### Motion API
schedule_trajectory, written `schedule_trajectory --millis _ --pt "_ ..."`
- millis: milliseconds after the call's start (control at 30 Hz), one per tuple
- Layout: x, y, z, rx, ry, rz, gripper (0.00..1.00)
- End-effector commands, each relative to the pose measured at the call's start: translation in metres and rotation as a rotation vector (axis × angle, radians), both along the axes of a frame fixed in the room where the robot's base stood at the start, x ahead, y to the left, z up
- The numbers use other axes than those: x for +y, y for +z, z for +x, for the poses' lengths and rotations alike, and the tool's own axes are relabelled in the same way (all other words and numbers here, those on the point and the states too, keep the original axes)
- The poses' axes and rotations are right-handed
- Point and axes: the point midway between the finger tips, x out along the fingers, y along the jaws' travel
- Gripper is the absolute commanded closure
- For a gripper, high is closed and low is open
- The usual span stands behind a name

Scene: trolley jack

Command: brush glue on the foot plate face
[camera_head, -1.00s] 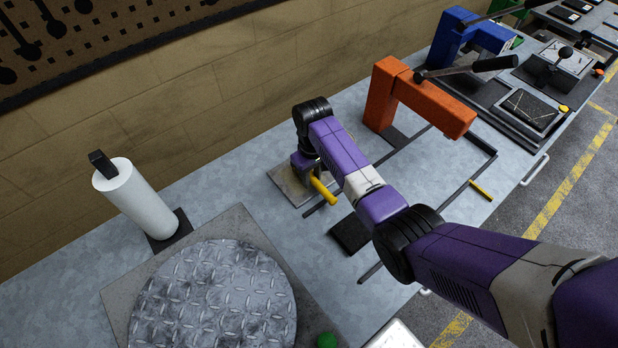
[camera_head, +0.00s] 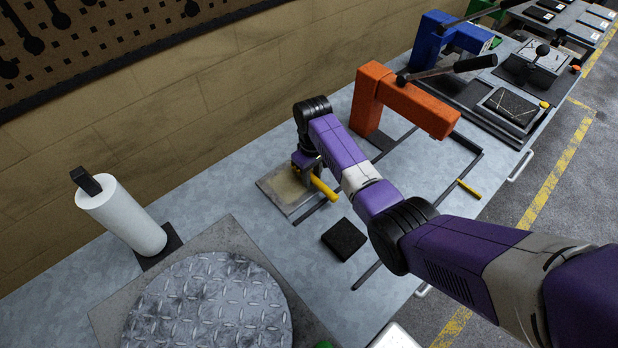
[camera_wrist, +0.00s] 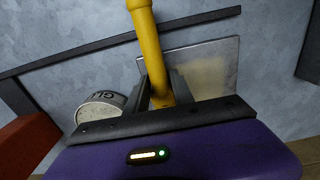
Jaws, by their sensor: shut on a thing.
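My gripper (camera_head: 304,172) is shut on the yellow handle of a brush (camera_head: 323,187). In the wrist view the yellow handle (camera_wrist: 148,38) passes between the two fingers and bends; the bristles are hidden. A flat square grey plate (camera_head: 272,190), apparently the foot plate, lies on the bench under my gripper. It also shows in the wrist view (camera_wrist: 228,62), with a pale yellowish film on part of its face. Whether the bristles touch it cannot be seen. A round pale pot with partly visible lettering (camera_wrist: 99,104) stands left of the fingers in the wrist view.
A black square pad (camera_head: 344,240) lies right of the plate inside a dark frame. An orange press (camera_head: 410,105) stands behind it. A white roll (camera_head: 122,213) and a round tread plate (camera_head: 212,305) are at the left.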

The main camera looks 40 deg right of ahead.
Motion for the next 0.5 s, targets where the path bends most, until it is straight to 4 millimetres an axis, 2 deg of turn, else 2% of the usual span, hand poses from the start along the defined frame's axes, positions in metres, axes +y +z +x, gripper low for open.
schedule_trajectory --millis 500 --pt "0.024 -0.001 0.0 0.0 0.0 0.0 1.0"
